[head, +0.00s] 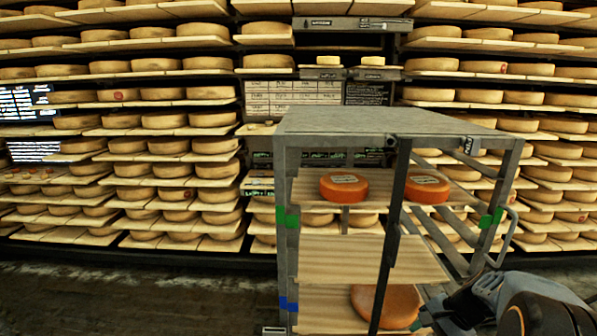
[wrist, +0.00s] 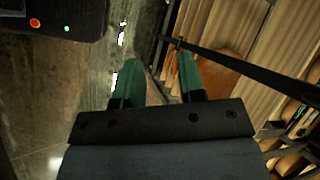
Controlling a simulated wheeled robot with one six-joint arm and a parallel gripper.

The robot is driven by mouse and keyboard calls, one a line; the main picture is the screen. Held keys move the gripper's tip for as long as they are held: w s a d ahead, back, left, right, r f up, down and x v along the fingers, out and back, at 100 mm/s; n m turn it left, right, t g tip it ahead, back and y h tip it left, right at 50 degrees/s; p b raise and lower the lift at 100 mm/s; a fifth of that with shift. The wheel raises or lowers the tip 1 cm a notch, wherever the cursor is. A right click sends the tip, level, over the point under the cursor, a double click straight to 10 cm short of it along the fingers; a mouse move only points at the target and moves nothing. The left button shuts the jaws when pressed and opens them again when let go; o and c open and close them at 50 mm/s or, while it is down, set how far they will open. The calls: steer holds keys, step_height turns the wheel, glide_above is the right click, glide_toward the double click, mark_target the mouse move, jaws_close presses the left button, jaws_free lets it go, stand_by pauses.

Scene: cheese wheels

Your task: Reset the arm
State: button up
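My arm comes in at the lower right of the head view, and my gripper (head: 420,322) shows there with a green fingertip beside the cart's lower shelf. In the wrist view my gripper (wrist: 160,64) has its two green fingers apart with nothing between them. A grey metal cart (head: 385,121) stands in front of me with wooden shelves. It holds orange cheese wheels: one at the upper left (head: 344,187), one at the upper right (head: 427,188), and a larger one (head: 388,305) low down. A large orange wheel (wrist: 228,66) shows on a board in the wrist view.
A dark cart post (wrist: 245,68) crosses close to the fingers in the wrist view. A wall of racks with many cheese wheels (head: 165,147) fills the background. Open dark floor (head: 130,298) lies left of the cart.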

steer(key=s+a+r+n+t+h, duration=0.2)
steer(key=s+a+r+n+h, duration=0.3)
steer(key=s+a+n, duration=0.3)
steer(key=a+r+n, duration=0.1)
steer(key=a+n, duration=0.3)
steer(key=shift+s+r+h, duration=0.4)
stand_by(1.1)
